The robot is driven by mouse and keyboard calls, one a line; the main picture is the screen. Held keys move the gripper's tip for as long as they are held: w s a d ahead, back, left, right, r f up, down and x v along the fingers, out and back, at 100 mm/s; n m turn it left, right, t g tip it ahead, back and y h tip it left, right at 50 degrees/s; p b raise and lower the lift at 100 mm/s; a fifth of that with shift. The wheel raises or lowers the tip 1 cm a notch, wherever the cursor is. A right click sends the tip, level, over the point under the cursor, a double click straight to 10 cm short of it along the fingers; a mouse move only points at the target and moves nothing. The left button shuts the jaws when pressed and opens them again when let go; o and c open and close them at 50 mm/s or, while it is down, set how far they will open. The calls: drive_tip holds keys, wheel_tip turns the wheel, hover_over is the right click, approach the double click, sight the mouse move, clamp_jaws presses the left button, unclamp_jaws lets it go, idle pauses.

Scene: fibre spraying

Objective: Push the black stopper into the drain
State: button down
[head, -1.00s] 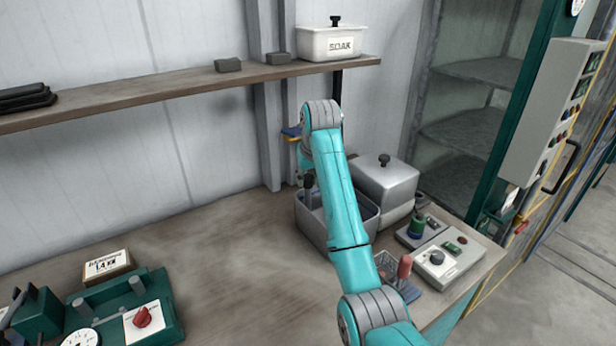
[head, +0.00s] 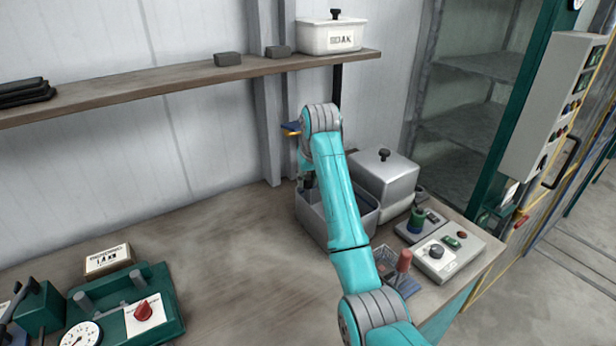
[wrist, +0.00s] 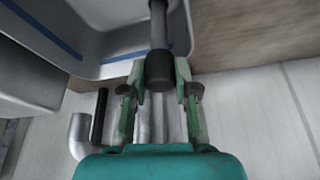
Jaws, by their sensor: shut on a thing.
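My gripper (wrist: 160,74) is shut on the black stopper (wrist: 159,70), a short dark cylinder between its green fingertips. A grey rod (wrist: 160,30) runs on from the stopper, away from the gripper, in front of the open grey basin (wrist: 105,71). In the head view, the basin (head: 304,222) stands on the bench, and my turquoise arm covers much of it. The gripper is at the basin's back left, mostly hidden behind the arm. The drain opening cannot be made out, nor whether the stopper touches it.
A lidded metal box (head: 385,182) stands right of the basin. Control boxes (head: 448,255) and a red-handled tool (head: 403,262) are at the bench's right end. A shelf (head: 180,86) holds a white SOAK tub (head: 330,38). The bench's middle (head: 215,250) is clear.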

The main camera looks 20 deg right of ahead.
drive_tip(key=shift+f, duration=0.1)
drive_tip(key=c, duration=0.8)
unclamp_jaws()
wheel_tip(320, 180, up, 10)
drive_tip(key=shift+s, duration=0.1)
